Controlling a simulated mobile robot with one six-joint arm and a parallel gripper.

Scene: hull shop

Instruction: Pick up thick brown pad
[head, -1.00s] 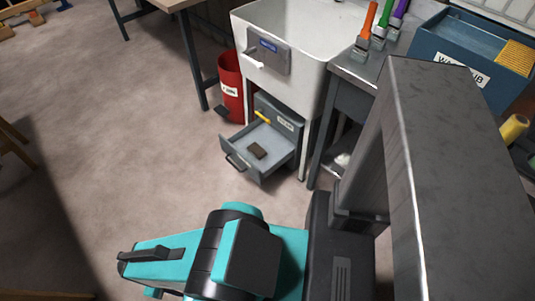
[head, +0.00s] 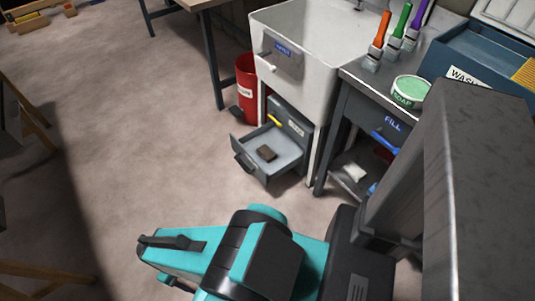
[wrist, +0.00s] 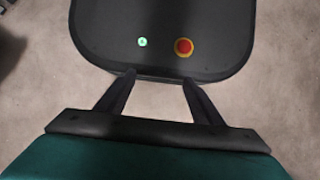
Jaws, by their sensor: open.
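The thick brown pad (head: 266,153) lies flat in an open grey drawer (head: 287,167) below the white sink, in the head view. The drawer is pulled out toward the left front. My gripper (wrist: 158,75) shows in the wrist view with its two dark fingers apart and nothing between them. It hangs over my own dark base, far from the pad. The pad does not show in the wrist view. In the head view my folded teal arm is at the bottom, and the fingers cannot be made out there.
A yellow item (head: 274,120) lies at the drawer's back. A red bin (head: 246,88) stands left of the white sink (head: 297,80). A steel bench (head: 365,100) with a green soap tub (head: 411,91) stands right. The floor (head: 150,150) before the drawer is clear.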

